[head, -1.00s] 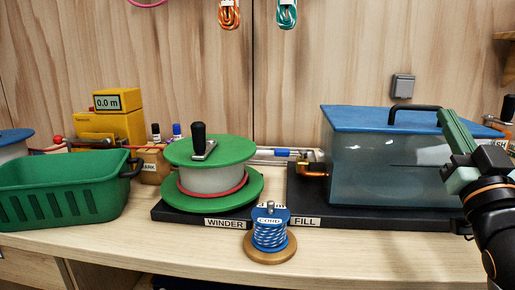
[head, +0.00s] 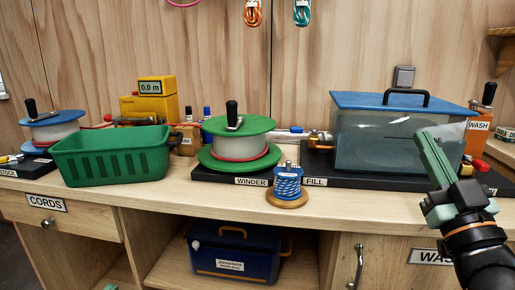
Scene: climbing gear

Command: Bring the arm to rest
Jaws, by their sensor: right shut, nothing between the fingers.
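My right gripper (head: 437,166) shows at the right of the head view, its arm coming in from the lower right corner. Its green fingers are shut with nothing between them and point up and left. They are in front of the right end of the clear tank (head: 375,140) with the blue lid, and hide part of it. I cannot tell whether they touch it. My left gripper is not in view.
A green basket (head: 110,165), a green winder spool (head: 238,138) and a blue cord spool (head: 287,182) stand on the bench (head: 200,205). A yellow meter (head: 150,105) stands behind. A blue box (head: 236,262) sits on the shelf below. Bare bench lies along the front edge.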

